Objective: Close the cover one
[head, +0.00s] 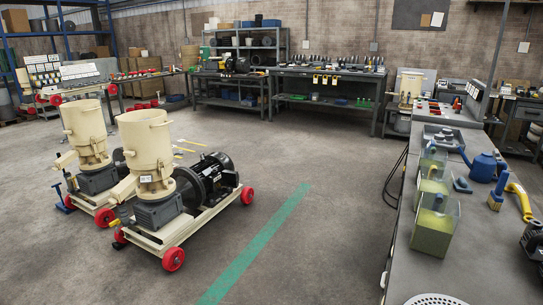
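Two cream pellet mills stand on the floor at the left, a front one (150,150) and a rear one (86,130). Each has an open-topped cylindrical hopper on a low frame with red wheels. A black motor (203,180) sits on the front mill's frame. I cannot tell which part is the cover, or whether any cover stands open or shut.
A grey bench (450,262) runs along the right with several clear bins (436,222) of yellow-green material and a blue watering can (484,167). A tool bench (328,88) stands at the back. Floor around the green line (255,250) is clear.

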